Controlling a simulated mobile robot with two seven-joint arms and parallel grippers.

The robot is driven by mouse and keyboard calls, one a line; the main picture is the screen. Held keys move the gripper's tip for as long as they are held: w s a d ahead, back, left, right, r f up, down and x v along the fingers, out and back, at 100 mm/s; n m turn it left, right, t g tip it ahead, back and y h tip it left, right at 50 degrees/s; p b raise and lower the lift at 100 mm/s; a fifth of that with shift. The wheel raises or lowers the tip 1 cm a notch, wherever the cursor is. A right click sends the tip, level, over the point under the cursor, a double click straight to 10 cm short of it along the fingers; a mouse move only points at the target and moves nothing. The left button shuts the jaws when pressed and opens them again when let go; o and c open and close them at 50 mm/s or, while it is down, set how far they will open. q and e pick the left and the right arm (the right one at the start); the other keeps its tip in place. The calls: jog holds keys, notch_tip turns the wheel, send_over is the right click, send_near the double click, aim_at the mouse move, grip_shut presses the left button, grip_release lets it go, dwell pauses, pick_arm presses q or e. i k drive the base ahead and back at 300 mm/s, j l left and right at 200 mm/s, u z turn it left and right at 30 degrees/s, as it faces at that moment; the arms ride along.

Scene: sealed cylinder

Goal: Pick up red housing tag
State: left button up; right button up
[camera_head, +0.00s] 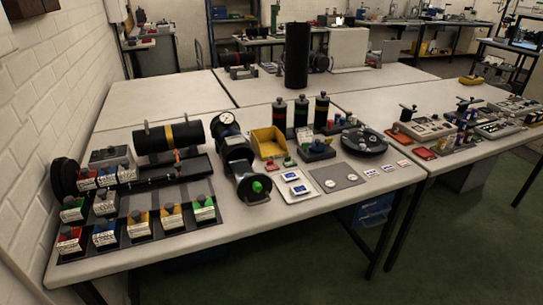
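Several small blocks with white lettered labels and dark knobs stand at the left end of the near table (290,222). A red labelled block (68,243) is at the front left corner of this group, next to a blue labelled block (105,236). A small flat red piece (272,166) lies in front of the yellow bin (269,142). A flat orange-red piece (424,154) lies on the right table. The lettering is too small to read, so I cannot tell which red thing is the housing tag. Neither of my grippers is in view.
A black cylinder with a yellow band (168,137) lies on a stand behind the labelled blocks. A dark round turntable (364,142) and a tall black cylinder (297,56) stand further right. The table's front right edge strip is clear. A white brick wall (50,95) borders the left.

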aim_at(270, 167)
jog(key=u, duration=0.4)
jog(key=i+l+u, duration=0.1)
jog(key=l+u, duration=0.3)
jog(key=i+l+u, duration=0.1)
jog(key=l+u, duration=0.5)
jog(key=l, duration=0.7)
